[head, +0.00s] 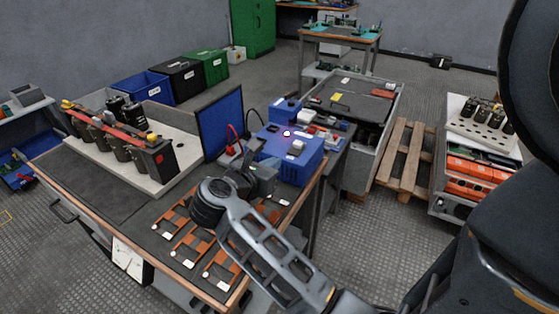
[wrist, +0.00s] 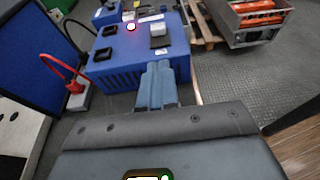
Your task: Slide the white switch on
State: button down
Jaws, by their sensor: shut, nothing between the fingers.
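A blue box (head: 309,166) stands at the right end of the workbench; it also fills the upper middle of the wrist view (wrist: 125,76). On its top is a small white switch (head: 297,145), which shows as a pale block with a grey part in the wrist view (wrist: 158,31). My gripper (wrist: 158,67) is shut and empty, its grey fingertips in front of the box's near face and below the switch in the picture. I cannot tell if they touch the box. In the head view my gripper (head: 262,178) is beside the box.
A small light (wrist: 131,27) glows on the box's top, left of the switch, near black parts (wrist: 102,55). A blue panel (head: 221,122) and a red cable (wrist: 62,70) stand to the left. A capacitor rack (head: 115,140) is farther left.

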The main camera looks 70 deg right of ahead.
jog(key=shift+v, duration=1.25)
jog(key=s+a+r+n+t, duration=0.3)
jog(key=a+n+t, duration=0.35)
jog(key=n, duration=0.45)
jog(key=s+a+r+n+t, duration=0.25)
jog(key=a+n+t, duration=0.4)
jog(key=n, duration=0.45)
jog(key=s+a+r+n+t, duration=0.25)
jog(key=a+n+t, duration=0.4)
jog(key=n, duration=0.45)
jog(key=s+a+f+n+y, duration=0.1)
jog(key=s+a+n+y, duration=0.2)
jog(key=n, duration=0.5)
jog(key=s+a+f+n+g+y, duration=0.1)
jog(key=s+a+f+n+y, duration=0.1)
jog(key=n+y, duration=0.4)
jog(key=s+a+f+n+y, duration=0.1)
jog(key=s+a+n+y, duration=0.3)
jog(key=n, duration=0.5)
jog(key=shift+f+n+y, duration=0.25)
jog(key=shift+n+y, duration=0.05)
jog(key=shift+y, duration=0.3)
